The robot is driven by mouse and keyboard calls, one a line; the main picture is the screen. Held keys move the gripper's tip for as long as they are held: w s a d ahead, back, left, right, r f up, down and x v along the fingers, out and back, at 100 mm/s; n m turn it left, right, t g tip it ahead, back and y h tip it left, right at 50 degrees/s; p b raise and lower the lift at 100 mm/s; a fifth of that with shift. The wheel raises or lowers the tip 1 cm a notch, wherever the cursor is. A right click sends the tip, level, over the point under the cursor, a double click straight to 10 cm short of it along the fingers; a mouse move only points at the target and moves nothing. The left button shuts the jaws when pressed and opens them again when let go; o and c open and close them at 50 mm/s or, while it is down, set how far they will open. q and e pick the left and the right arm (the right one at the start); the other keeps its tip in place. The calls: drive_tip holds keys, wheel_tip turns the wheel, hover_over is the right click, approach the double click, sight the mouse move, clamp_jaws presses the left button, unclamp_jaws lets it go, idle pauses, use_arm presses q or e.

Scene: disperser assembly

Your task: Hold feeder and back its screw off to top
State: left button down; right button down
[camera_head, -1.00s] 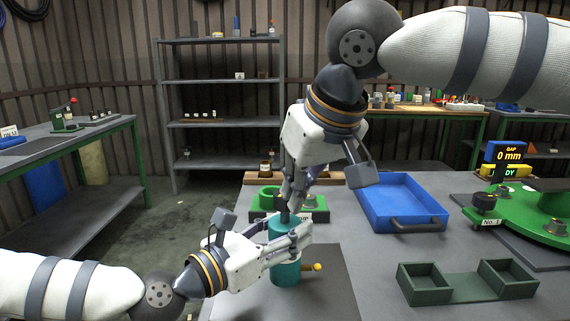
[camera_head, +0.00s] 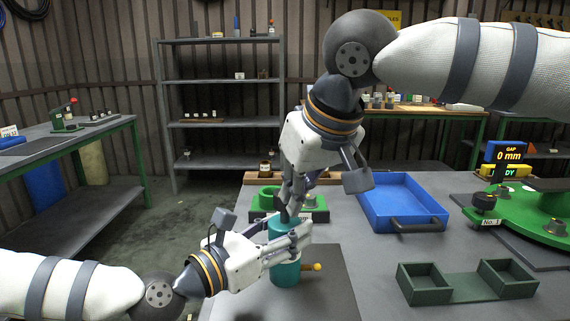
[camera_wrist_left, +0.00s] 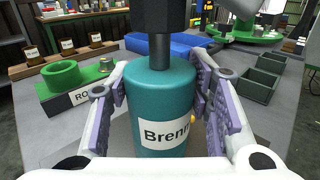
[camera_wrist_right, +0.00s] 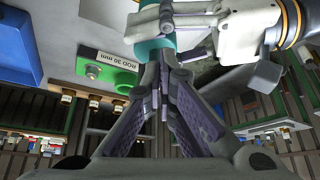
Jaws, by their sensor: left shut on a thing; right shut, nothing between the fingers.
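The feeder (camera_head: 284,272) is a teal upright cylinder with a white label starting "Brenn" in the left wrist view (camera_wrist_left: 160,100). My left gripper (camera_head: 292,240) is shut on its side, one finger on each side in the left wrist view. The screw (camera_wrist_left: 160,48) stands up from the feeder's top as a grey shaft with a dark head, cut off by the upper edge. My right gripper (camera_head: 289,203) is shut and empty, pointing down just above the feeder at the screw's head. In the right wrist view its fingertips (camera_wrist_right: 161,62) come together beside the teal body; the screw is hidden there.
A yellow-tipped pin (camera_head: 316,267) sticks out at the feeder's right. A green fixture (camera_wrist_left: 64,78) stands behind it. A blue tray (camera_head: 400,203), a dark green two-box holder (camera_head: 465,287) and a green round station (camera_head: 530,215) lie to the right. The dark mat is bare in front.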

drive_tip(key=shift+w+d+f, duration=0.1)
drive_tip(key=shift+w+d, duration=0.15)
drive_tip(key=shift+d, duration=0.1)
drive_tip(key=shift+w+d+f, duration=0.1)
drive_tip(key=shift+w+d, duration=0.1)
drive_tip(key=shift+d, duration=0.1)
idle(0.4)
drive_tip(key=shift+s+d, duration=0.1)
wheel_tip(320, 180, up, 6)
drive_tip(key=shift+s, duration=0.25)
idle(0.3)
